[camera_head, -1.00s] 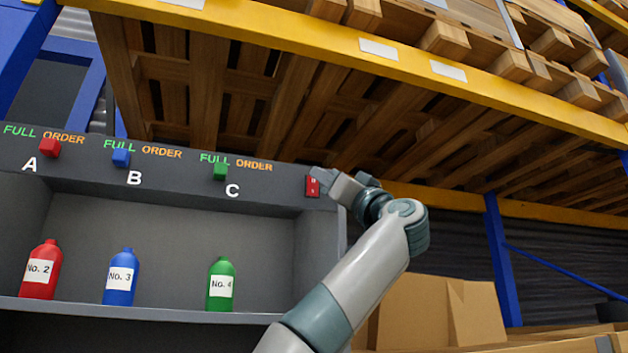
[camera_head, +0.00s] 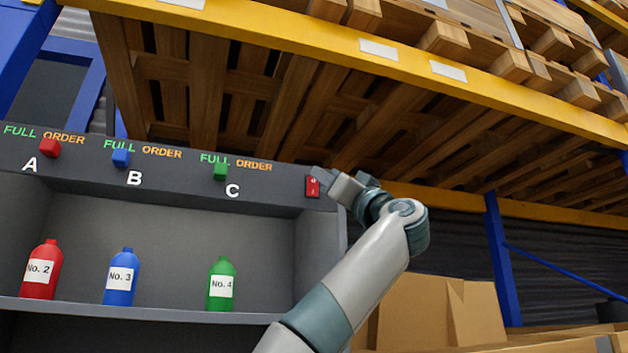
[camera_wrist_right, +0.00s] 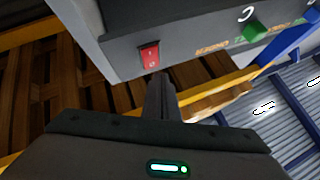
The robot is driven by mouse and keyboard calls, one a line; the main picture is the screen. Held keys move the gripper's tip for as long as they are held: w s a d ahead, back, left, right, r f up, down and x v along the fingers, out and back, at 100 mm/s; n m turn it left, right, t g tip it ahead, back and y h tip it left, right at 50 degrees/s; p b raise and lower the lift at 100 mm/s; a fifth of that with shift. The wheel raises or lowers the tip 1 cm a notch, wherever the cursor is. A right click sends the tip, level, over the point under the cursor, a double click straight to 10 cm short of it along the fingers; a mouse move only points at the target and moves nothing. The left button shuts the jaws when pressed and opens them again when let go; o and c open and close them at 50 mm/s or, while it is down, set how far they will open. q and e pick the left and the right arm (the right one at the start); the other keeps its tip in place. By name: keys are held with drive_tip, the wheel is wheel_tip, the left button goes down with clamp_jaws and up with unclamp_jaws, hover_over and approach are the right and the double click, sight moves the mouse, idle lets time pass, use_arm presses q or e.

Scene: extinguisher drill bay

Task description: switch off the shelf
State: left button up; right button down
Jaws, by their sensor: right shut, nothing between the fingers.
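The grey shelf (camera_head: 170,225) has a dark top panel with letters A, B and C and lit FULL and ORDER words. A red rocker switch (camera_head: 313,187) sits at the panel's right end; it also shows in the right wrist view (camera_wrist_right: 150,56). My right gripper (camera_head: 322,174) is shut and empty, with its tips close by the switch. In the right wrist view the shut fingers (camera_wrist_right: 159,80) point at the panel just below the switch in the picture. I cannot tell whether they touch it. My left gripper is not in view.
Red (camera_head: 41,270), blue (camera_head: 121,277) and green (camera_head: 221,284) bottles stand on the shelf board. Red, blue and green knobs sit on the panel. A yellow rack beam (camera_head: 330,45) with pallets runs overhead. Cardboard boxes (camera_head: 430,312) are at the lower right.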

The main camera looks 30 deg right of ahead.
drive_tip(key=shift+w, duration=0.25)
idle(0.4)
drive_tip(key=shift+w+d, duration=0.15)
drive_tip(key=shift+w, duration=0.1)
drive_tip(key=shift+w+r, duration=0.1)
drive_tip(key=shift+w, duration=0.15)
idle(0.9)
drive_tip(key=shift+s, duration=0.15)
drive_tip(key=shift+s+b, duration=0.65)
drive_tip(key=shift+b, duration=0.25)
